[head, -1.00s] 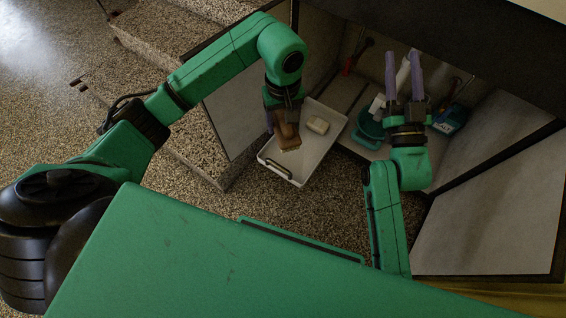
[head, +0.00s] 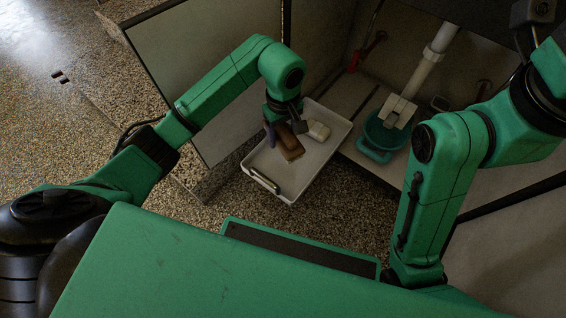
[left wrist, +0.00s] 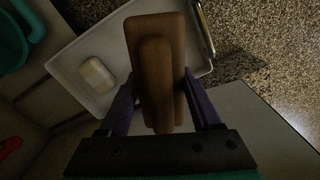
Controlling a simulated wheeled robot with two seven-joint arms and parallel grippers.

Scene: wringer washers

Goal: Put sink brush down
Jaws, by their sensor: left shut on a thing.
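The sink brush (head: 289,147), a brown wooden block with a raised grip, is over the white tray (head: 309,175). My left gripper (head: 284,127) is shut on it from above. In the left wrist view, the brush (left wrist: 157,65) lies between the purple fingers of my left gripper (left wrist: 160,100). I cannot tell whether its underside touches the tray floor; its bristles are hidden. A cream block like a bar of soap (head: 318,130) lies in the tray beside the brush. My right arm is raised at the right, with its fingers out of the picture.
The tray is pulled out of a low cabinet and has a metal handle (head: 264,180) at its front. A teal tub (head: 375,152) stands right of it below a white drain pipe (head: 424,72). An open cabinet door (head: 205,65) stands left of the tray. The tray's front half is clear.

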